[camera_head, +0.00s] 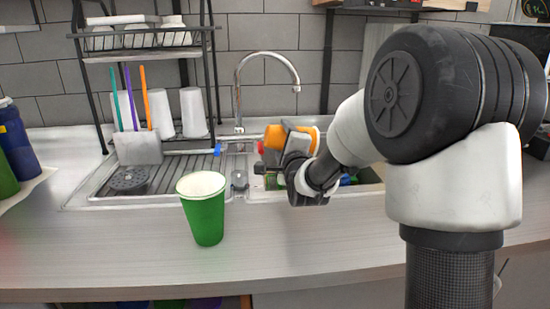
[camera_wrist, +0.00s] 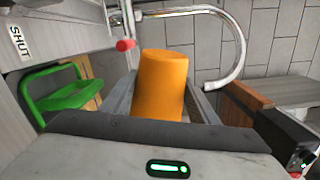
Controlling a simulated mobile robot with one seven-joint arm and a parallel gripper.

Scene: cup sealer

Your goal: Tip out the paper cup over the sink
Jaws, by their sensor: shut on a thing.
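An orange cup (camera_head: 273,138) is held in my gripper (camera_head: 287,142), above the left part of the sink basin and near the tap. A dark finger crosses in front of it in the head view, and the cup seems to lie over sideways there. In the wrist view the orange cup (camera_wrist: 160,85) stands between the two fingers of my gripper (camera_wrist: 160,100), which are shut on its sides. Its opening and any contents are hidden. The sink (camera_head: 372,178) is partly covered by my arm, with green and blue items inside.
A green paper cup (camera_head: 204,212) stands upright on the counter in front. A chrome tap (camera_head: 238,90) arches behind the sink. A drying rack (camera_head: 205,75) with white cups (camera_head: 193,112) stands at the back left.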

